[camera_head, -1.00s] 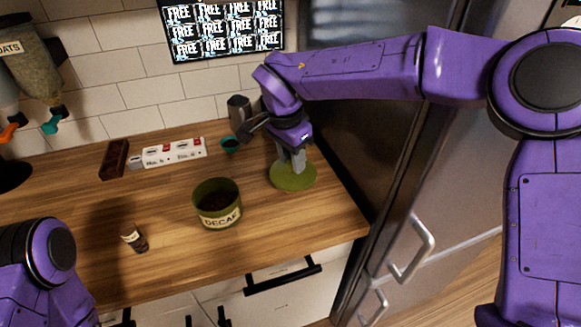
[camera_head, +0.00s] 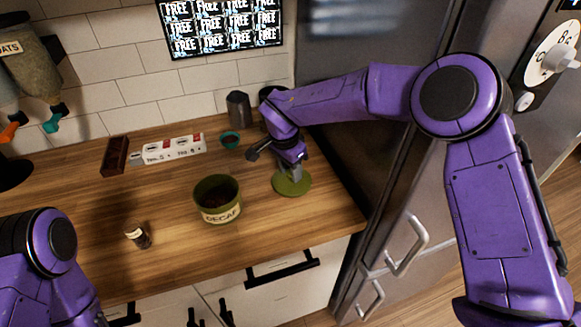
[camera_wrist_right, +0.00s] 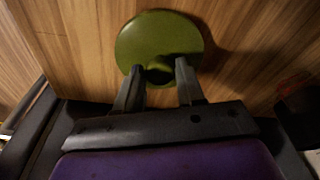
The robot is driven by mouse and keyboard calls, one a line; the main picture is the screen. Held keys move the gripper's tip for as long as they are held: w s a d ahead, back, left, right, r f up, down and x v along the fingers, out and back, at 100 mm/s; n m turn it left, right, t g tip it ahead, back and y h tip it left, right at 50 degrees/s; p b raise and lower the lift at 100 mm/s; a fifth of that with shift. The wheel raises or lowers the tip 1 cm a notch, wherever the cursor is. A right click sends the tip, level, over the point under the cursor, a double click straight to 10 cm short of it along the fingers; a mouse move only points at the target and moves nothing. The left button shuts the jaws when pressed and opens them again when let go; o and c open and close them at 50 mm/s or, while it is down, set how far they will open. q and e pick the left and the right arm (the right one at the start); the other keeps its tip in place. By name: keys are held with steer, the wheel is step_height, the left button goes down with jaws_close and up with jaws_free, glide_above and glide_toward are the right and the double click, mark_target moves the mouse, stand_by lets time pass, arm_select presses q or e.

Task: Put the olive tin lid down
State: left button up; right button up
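The olive green tin lid (camera_head: 293,186) is a round disc, low at the right part of the wooden counter by the fridge. It lies flat, on or just over the wood; I cannot tell for sure if it touches. It also shows in the right wrist view (camera_wrist_right: 160,32), with a shadow beside it. My right gripper (camera_head: 291,172) is above the lid, its two fingers (camera_wrist_right: 160,68) on either side of the knob and shut on it. The olive tin (camera_head: 218,215), marked DECAF, stands open to the left with dark contents. My left gripper is not in view.
A white labelled box (camera_head: 174,149), a dark brown block (camera_head: 115,156), a teal cup (camera_head: 230,141) and a grey jug (camera_head: 238,109) stand at the back. Wood around the lid is clear.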

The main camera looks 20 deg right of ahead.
mark_target(285, 183)
steer(key=shift+o, duration=1.1)
step_height(285, 183, up, 12)
steer(key=a+b, duration=0.1)
steer(key=shift+s+a+r, duration=0.15)
steer(key=shift+s+a, duration=0.2)
